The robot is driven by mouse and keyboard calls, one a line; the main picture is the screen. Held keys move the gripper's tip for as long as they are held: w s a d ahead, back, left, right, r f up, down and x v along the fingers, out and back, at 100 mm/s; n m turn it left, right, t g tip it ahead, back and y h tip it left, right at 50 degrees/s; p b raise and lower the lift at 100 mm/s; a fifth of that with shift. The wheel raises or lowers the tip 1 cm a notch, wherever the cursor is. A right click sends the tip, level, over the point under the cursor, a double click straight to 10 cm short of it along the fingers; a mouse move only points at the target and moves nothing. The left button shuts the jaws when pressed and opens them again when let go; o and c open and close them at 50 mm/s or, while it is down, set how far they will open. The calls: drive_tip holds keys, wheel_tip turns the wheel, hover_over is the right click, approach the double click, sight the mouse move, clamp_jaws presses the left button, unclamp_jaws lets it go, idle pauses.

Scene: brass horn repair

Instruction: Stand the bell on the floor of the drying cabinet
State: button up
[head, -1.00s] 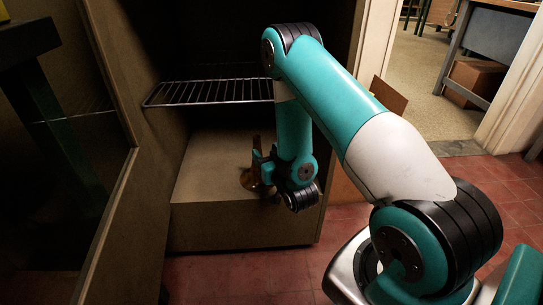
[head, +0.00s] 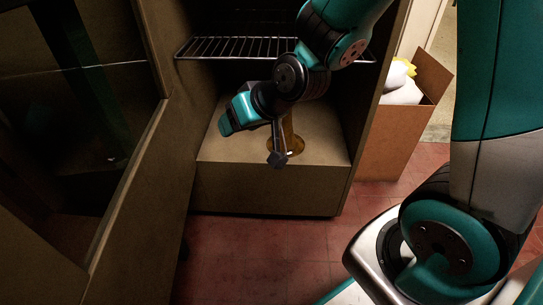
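The brass bell (head: 297,146) is upright on the floor of the drying cabinet (head: 233,148), wide flared end down and narrow stem up, near the front edge. My gripper (head: 278,156) reaches in from the upper right and hangs at the bell, overlapping its left side in the head view. The gripper hides part of the stem and flare. I cannot tell whether the fingers touch the bell or are open or shut.
A wire shelf (head: 238,48) crosses the cabinet above the bell, close to my arm. The cabinet's glazed door (head: 135,175) stands open at left. A cardboard box (head: 398,140) with white contents stands right of the cabinet. The red tiled floor (head: 255,250) in front is clear.

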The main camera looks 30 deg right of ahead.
drive_tip(key=s+a+r+n+g, duration=0.2)
drive_tip(key=s+r+n+g, duration=0.1)
drive_tip(key=s, duration=0.6)
drive_tip(key=s+a+r+n+g, duration=0.2)
drive_tip(key=s+r+n+g, duration=0.1)
drive_tip(key=s, duration=0.7)
wheel_tip(320, 180, up, 2)
drive_tip(key=shift+s+a+r+g, duration=0.2)
drive_tip(key=shift+s+a+g, duration=0.15)
drive_tip(key=shift+g, duration=0.55)
drive_tip(key=shift+w, duration=0.1)
